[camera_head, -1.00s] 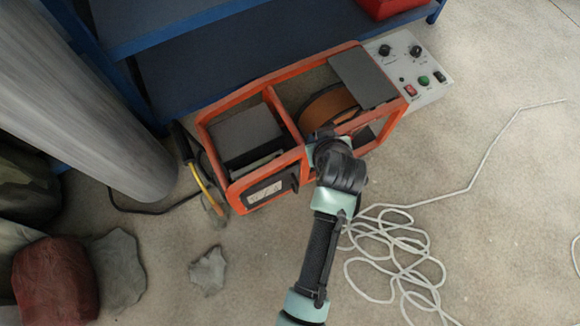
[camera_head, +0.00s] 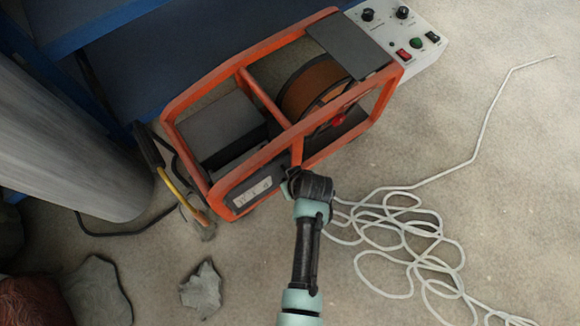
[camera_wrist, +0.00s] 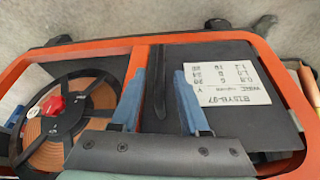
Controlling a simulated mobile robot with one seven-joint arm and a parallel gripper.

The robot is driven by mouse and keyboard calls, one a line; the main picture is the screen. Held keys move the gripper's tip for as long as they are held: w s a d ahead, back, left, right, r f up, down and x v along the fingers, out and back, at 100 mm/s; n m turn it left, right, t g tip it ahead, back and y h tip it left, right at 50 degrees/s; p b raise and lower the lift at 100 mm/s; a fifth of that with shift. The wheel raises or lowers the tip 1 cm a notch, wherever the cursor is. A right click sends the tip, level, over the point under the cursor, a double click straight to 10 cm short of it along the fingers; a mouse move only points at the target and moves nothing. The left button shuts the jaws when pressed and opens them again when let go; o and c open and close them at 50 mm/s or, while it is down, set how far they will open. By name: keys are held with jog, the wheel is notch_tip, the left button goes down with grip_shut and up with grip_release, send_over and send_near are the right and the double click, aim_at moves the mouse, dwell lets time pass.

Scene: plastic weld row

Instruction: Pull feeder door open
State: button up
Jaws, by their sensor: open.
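The feeder (camera_head: 180,105) is an orange-framed machine lying in front of the blue shelving. Its door looks like the dark panel with a white label (camera_head: 252,192) on the near side. In the wrist view the door panel (camera_wrist: 250,125) sits flush in the orange frame and looks shut. A dark upright handle bar (camera_wrist: 160,85) stands at its left edge. My gripper (camera_wrist: 167,68) is open, with one blue finger on each side of the bar; contact cannot be told. In the head view my wrist hides the fingertips and the bar.
A wire reel (camera_head: 312,90) with a red hub sits in the feeder's right half. A grey control box (camera_head: 405,45) adjoins the right end. White cable (camera_head: 400,235) lies coiled on the floor at right.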

jog(key=shift+b+x, duration=0.65)
jog(key=shift+x, duration=0.95)
jog(key=shift+r, duration=0.1)
grip_shut()
